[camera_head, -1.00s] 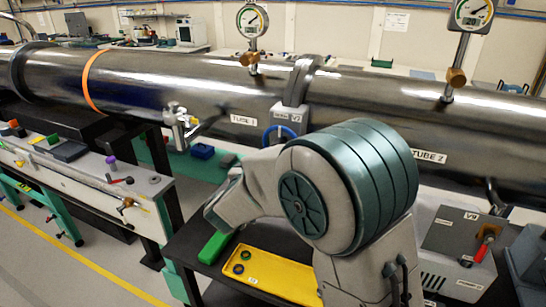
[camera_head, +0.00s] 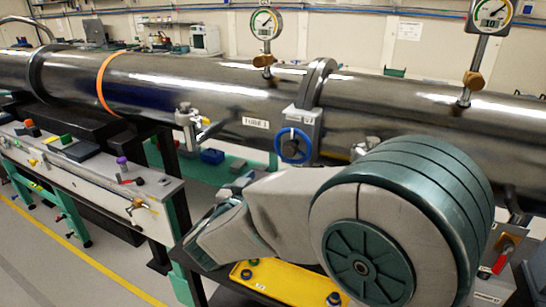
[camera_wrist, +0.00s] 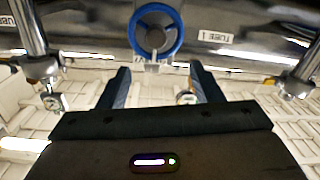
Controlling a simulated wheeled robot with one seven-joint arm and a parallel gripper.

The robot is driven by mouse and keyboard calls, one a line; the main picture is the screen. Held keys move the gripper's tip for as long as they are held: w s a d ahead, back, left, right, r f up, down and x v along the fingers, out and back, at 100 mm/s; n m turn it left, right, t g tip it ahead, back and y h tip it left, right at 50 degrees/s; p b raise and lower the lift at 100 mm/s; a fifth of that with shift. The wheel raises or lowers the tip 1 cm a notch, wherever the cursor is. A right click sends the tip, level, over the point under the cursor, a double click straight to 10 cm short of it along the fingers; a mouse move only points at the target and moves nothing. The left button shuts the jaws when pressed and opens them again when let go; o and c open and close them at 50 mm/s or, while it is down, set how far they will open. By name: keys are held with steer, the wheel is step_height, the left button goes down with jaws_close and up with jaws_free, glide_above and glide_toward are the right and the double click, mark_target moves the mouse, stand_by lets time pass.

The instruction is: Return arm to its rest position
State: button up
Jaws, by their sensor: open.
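My arm (camera_head: 290,205) stretches across the front right of the head view, its large elbow joint lowest and nearest. The forearm points left, over a dark bench. My gripper (camera_wrist: 160,88) shows in the wrist view with its two fingers apart and nothing between them. The handwheel also shows in the head view (camera_head: 293,146), apart from the arm. The gripper's fingers are not clear in the head view.
A long metal tube (camera_head: 200,85) with gauges (camera_head: 265,24) runs across behind the arm. A yellow tray (camera_head: 285,278) with small round parts lies below the forearm. A red-handled valve (camera_head: 502,262) is at the right.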

step_height(320, 180, up, 2)
steer(key=w+d+n+g+y, duration=0.1)
steer(key=w+d+n+y, duration=0.15)
steer(key=y, duration=0.45)
steer(key=s+d+f+g, duration=0.3)
steer(key=s+d+g, duration=0.1)
steer(key=s+d, duration=0.3)
steer(key=s+d+f+g+h, duration=0.1)
steer(key=s+d+f+g, duration=0.2)
steer(key=s+d, duration=0.3)
steer(key=s+d+f+m+g, duration=0.1)
steer(key=s+d+f+g, duration=0.2)
steer(key=s, duration=0.8)
steer(key=d+g, duration=0.2)
steer(key=d, duration=0.2)
steer(key=shift+s+d+g, duration=0.15)
steer(key=shift+d+g, duration=0.15)
steer(key=shift+d, duration=0.05)
